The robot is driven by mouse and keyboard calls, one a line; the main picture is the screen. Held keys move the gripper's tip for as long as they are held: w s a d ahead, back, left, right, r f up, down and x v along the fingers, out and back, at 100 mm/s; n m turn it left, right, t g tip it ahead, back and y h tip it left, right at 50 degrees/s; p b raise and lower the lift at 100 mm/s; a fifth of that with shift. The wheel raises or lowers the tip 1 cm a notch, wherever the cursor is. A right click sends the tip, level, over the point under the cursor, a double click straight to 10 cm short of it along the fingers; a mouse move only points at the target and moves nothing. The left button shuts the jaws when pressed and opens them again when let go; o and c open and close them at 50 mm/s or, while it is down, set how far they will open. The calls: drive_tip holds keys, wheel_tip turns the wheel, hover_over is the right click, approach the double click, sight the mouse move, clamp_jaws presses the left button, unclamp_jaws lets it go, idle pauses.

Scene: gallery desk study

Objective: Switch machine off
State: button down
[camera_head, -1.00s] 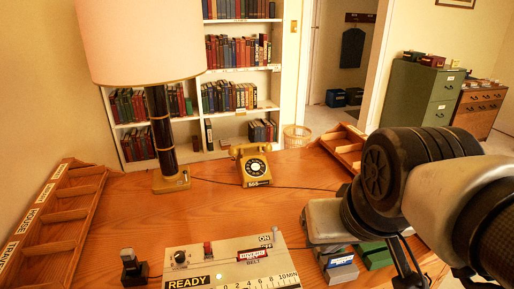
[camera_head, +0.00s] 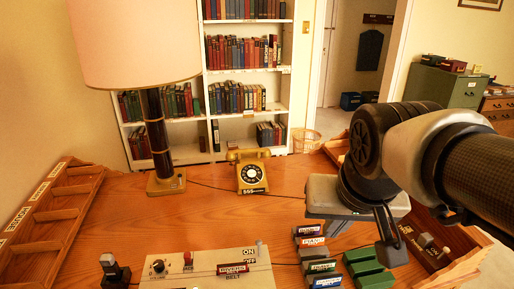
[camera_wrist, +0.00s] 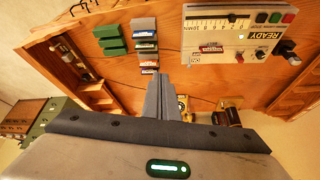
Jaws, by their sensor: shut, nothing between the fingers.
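The machine is a beige control panel (camera_head: 205,275) at the front of the desk in the head view. It has a pale ON/OFF lever (camera_head: 259,248) at its upper right, a red switch and a dark knob. The lower part of the panel is cut off. In the wrist view the panel (camera_wrist: 222,32) is upside down at the upper right, with a READY label and a small lit green light. My gripper (camera_wrist: 157,82) is shut and empty. It points over the desk beside the panel, apart from the lever.
Several labelled blocks (camera_head: 312,242) and green blocks (camera_head: 366,268) lie right of the panel. A yellow telephone (camera_head: 251,172) and a lamp (camera_head: 160,150) stand behind it. A wooden rack (camera_head: 50,215) lines the left edge. The desk between panel and telephone is clear.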

drive_tip(key=w+a+m+p, duration=0.1)
drive_tip(key=w+m, duration=0.1)
drive_tip(key=w, duration=0.5)
drive_tip(key=m+g+h+p, duration=0.2)
drive_tip(key=m, duration=0.2)
hover_over(259, 248)
drive_tip(key=w+d, duration=0.1)
drive_tip(key=w, duration=0.2)
wheel_tip(259, 248, down, 17)
drive_tip(key=shift+d+f, duration=0.15)
drive_tip(key=shift+f, duration=0.1)
wheel_tip(259, 248, down, 9)
drive_tip(key=shift+w+d+f+p, duration=0.1)
drive_tip(key=shift+w+p, duration=0.05)
drive_tip(key=shift+p, duration=0.7)
drive_tip(key=shift+s+a, duration=0.3)
drive_tip(key=shift+s, duration=0.15)
